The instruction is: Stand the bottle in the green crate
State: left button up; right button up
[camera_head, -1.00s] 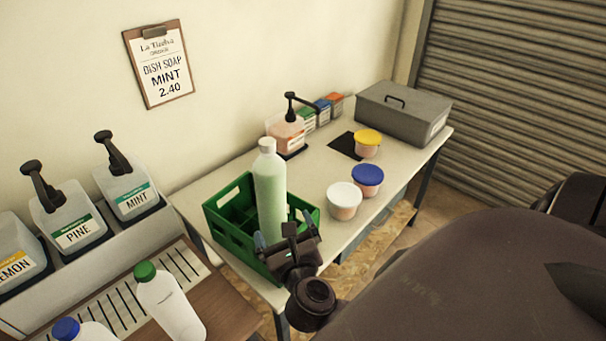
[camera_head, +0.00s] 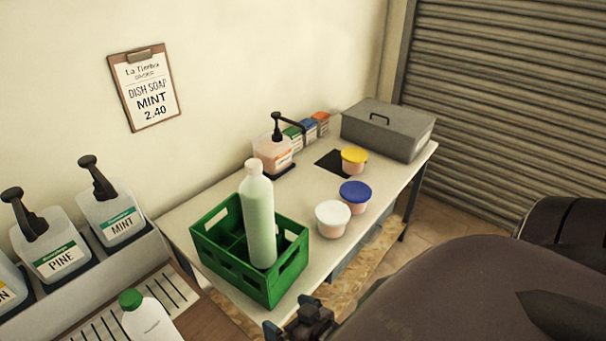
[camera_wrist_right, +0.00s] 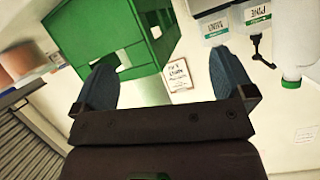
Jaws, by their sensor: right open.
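The bottle (camera_head: 259,215), filled with pale green liquid and topped with a whitish cap, stands upright in the green crate (camera_head: 232,274). It is in the right-hand part of the crate, and its base is hidden behind the crate wall. My right gripper (camera_head: 303,316) is open and empty, apart from the bottle, in front of the crate at the bottom of the head view. In the right wrist view the crate (camera_wrist_right: 88,38) shows beyond the spread blue fingers of the gripper (camera_wrist_right: 162,72). My left gripper is not in view.
White (camera_head: 332,217), blue-lidded (camera_head: 354,196) and yellow-lidded (camera_head: 353,160) tubs stand right of the crate. A grey box (camera_head: 389,130) is at the table's far end. A green-capped white bottle (camera_head: 148,318) and pump drums (camera_head: 111,214) are at left.

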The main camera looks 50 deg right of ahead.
jog(key=s+d+f+n+g, duration=0.1)
jog(key=s+d+f+n+h, duration=0.1)
jog(key=f, duration=0.1)
jog(key=shift+s+n+g, duration=0.1)
jog(key=shift+n+g, duration=0.2)
jog(key=shift+g, duration=0.1)
dwell(1.0)
